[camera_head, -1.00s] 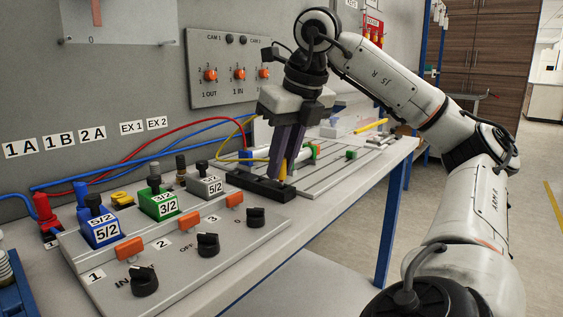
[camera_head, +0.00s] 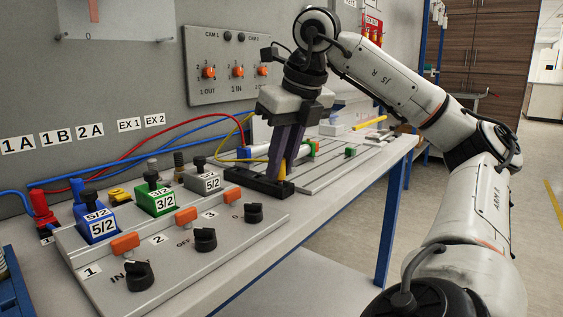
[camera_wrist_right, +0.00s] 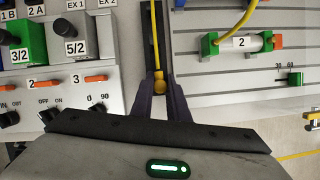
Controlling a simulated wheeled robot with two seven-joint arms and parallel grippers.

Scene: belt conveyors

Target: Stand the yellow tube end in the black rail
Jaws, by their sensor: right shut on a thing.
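The black rail (camera_head: 258,182) lies along the left edge of the grooved plate; in the right wrist view it is a dark strip (camera_wrist_right: 149,50). My right gripper (camera_head: 284,172) points down over the near right end of the rail. In the wrist view its fingers (camera_wrist_right: 160,92) are shut on the yellow tube end (camera_wrist_right: 159,85), which shows as a round yellow tip between them. The yellow tube (camera_wrist_right: 158,40) runs from there along the rail. Whether the end touches the rail floor is hidden by the fingers. My left gripper is not in view.
A valve panel (camera_head: 180,245) with knobs and orange switches stands left of the rail. The grooved plate (camera_head: 335,170) on the right carries a white cylinder and a small green block (camera_head: 350,152). Red and blue tubes run behind, along the wall.

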